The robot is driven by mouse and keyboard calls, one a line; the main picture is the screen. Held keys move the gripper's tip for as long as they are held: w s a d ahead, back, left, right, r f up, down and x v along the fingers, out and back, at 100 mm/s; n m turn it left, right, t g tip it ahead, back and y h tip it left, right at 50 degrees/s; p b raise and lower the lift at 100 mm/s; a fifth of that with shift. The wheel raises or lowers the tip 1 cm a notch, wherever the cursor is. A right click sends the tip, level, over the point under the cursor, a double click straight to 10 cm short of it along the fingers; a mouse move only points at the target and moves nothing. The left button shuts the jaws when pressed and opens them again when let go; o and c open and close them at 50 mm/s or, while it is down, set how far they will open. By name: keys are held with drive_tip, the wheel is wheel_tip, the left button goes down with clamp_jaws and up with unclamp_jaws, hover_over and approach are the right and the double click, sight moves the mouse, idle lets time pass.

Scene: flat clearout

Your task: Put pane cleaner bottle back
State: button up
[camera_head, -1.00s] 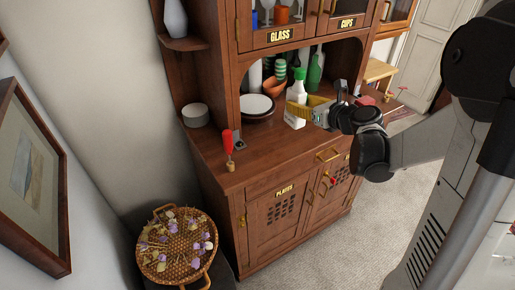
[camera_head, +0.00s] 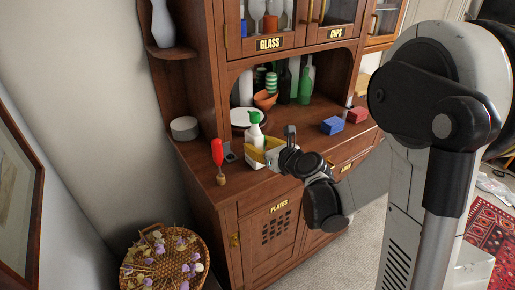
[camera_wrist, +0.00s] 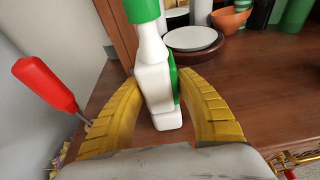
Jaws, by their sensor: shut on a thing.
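The pane cleaner bottle (camera_head: 255,132) is white with a green top and stands upright over the front part of the cabinet counter. It also shows in the wrist view (camera_wrist: 155,85), with a green patch on its side. My gripper (camera_head: 262,154) has yellow fingers, one on each side of the bottle. In the wrist view my gripper (camera_wrist: 160,112) is shut on the bottle's body. I cannot tell whether the bottle's base touches the counter.
A red-handled tool (camera_head: 217,155) stands left of the bottle near the counter edge. Behind are a white plate stack (camera_head: 245,117), an orange bowl (camera_head: 265,100) and green bottles (camera_head: 304,88). Blue (camera_head: 333,125) and red (camera_head: 358,115) boxes lie right. Counter between is clear.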

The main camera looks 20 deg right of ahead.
drive_tip(key=shift+f, duration=0.15)
drive_tip(key=o, duration=0.7)
drive_tip(key=shift+r, duration=0.2)
